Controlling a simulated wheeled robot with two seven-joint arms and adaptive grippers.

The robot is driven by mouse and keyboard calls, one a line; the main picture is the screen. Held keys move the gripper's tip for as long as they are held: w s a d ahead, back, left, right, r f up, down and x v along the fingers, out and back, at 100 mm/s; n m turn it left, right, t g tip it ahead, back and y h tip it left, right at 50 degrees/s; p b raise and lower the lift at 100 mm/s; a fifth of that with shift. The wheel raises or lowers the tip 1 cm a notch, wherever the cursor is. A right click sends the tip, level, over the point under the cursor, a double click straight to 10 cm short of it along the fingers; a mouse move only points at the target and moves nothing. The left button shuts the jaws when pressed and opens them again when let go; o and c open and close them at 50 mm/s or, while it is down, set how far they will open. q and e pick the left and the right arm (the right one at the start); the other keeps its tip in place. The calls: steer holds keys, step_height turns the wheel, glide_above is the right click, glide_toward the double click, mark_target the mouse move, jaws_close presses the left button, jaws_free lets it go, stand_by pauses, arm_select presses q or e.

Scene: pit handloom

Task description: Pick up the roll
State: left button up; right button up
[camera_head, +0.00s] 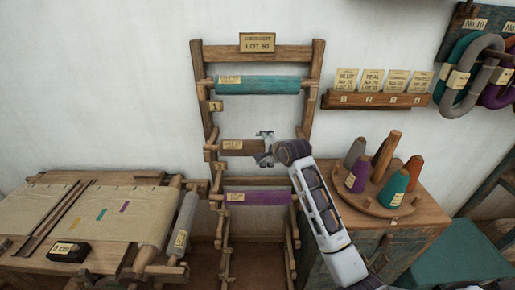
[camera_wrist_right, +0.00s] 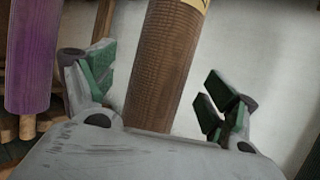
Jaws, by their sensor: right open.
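A wooden rack holds a teal roll (camera_head: 258,85) at the top, a brown roll (camera_head: 237,147) in the middle and a purple roll (camera_head: 257,198) below. My right gripper (camera_head: 266,148) is at the right part of the brown roll and hides part of it. In the right wrist view, the brown roll (camera_wrist_right: 168,65) runs between the spread green-padded fingers, with a visible gap on each side. The purple roll (camera_wrist_right: 31,55) shows at the left there. My left gripper is not in view.
The rack's frame (camera_head: 312,100) stands against the white wall. A loom table (camera_head: 100,205) is at the left. A round board (camera_head: 372,200) with several yarn cones is at the right, close to my right arm. A labelled shelf (camera_head: 375,100) is above it.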

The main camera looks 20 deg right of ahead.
mark_target(260, 147)
steer(key=shift+w+f, duration=0.25)
steer(key=shift+w, duration=0.4)
steer(key=shift+p+x, duration=0.45)
steer(key=shift+x, duration=0.85)
steer(key=shift+s, duration=0.1)
steer(key=shift+c, duration=0.4)
steer(key=c, duration=1.4)
steer(key=shift+c, duration=0.5)
steer(key=shift+r, duration=0.1)
steer(key=shift+r+b, duration=0.9)
steer(key=shift+r, duration=4.05)
